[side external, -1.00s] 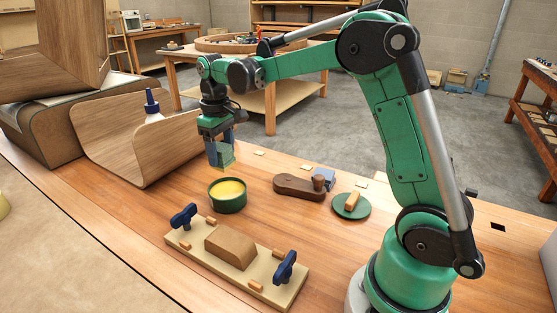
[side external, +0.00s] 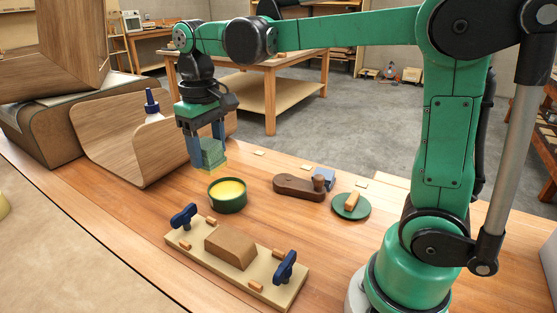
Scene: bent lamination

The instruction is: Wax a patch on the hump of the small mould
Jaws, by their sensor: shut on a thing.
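The small mould is a tan board (side external: 190,258) with a brown wooden hump (side external: 231,247) in its middle. Dark blue clamp knobs (side external: 184,216) stand at two of its corners. A round green tin (side external: 227,201) of yellow wax (side external: 228,190) stands just behind the mould. My gripper (side external: 208,158) is shut on a green pad (side external: 212,153) with a yellowish underside. It holds the pad in the air, behind and a little left of the tin, apart from tin and mould.
A bent wood panel (side external: 120,135) and a blue-capped bottle (side external: 152,106) stand at the left. A dark wooden tool (side external: 298,188) and a green disc with a wooden handle (side external: 351,205) lie right of the tin. The bench (side external: 120,215) left of the mould is clear.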

